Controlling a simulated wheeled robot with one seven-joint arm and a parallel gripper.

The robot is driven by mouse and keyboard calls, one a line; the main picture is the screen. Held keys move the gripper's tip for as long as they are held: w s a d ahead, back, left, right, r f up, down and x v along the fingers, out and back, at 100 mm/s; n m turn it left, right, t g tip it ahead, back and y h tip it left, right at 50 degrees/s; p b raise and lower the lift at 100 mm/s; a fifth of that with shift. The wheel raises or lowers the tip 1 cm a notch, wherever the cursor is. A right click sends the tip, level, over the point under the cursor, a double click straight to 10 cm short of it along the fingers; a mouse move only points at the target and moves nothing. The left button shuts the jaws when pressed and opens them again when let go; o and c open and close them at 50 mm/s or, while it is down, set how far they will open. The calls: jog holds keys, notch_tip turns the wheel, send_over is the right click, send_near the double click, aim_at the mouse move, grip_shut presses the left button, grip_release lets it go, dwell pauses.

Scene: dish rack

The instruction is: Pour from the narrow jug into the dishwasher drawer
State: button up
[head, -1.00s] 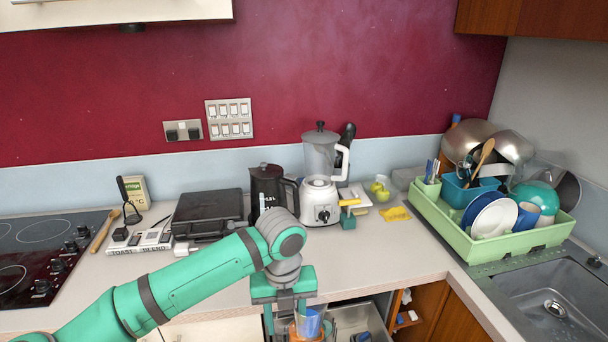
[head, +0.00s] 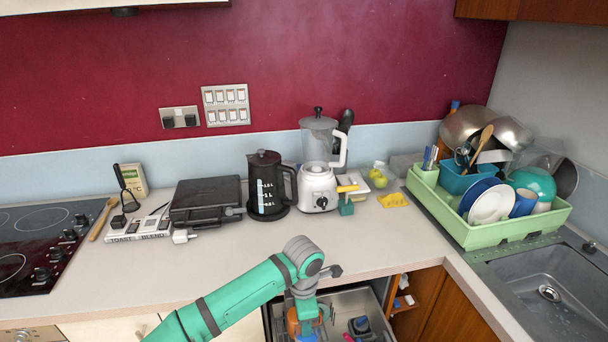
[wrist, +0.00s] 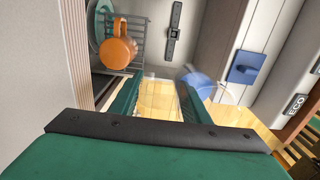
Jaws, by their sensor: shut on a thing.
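My gripper (head: 309,320) is low in front of the counter, over the open dishwasher drawer (head: 347,299); the arm hides part of it. In the wrist view the two green fingers (wrist: 158,86) are shut on a clear, see-through thing, which I take to be the narrow jug. A pale-blue tinted part of it (wrist: 201,86) shows beside the right fingertip. Its outline is faint, so I cannot tell its exact tilt or whether liquid is leaving it. In the wrist view the drawer's pale inside (wrist: 160,55) lies beyond the fingers.
An orange mug (wrist: 117,49) is in the drawer by a dark rack. A blue-topped item (head: 360,325) lies at its right, and a blue flap (wrist: 246,67) shows in the wrist view. The counter holds a black kettle (head: 268,187), a blender (head: 318,187) and a green dish rack (head: 480,237).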

aim_at(314, 339)
jog(key=s+d+f+m, duration=0.1)
jog(key=d+f+m, duration=0.2)
jog(key=f+m, duration=0.65)
jog(key=s+d+f+m, duration=0.1)
jog(key=d+f+m, duration=0.3)
jog(key=f+m, duration=0.55)
notch_tip(314, 339, up, 8)
jog(key=m, duration=0.1)
jog(key=shift+f, duration=0.2)
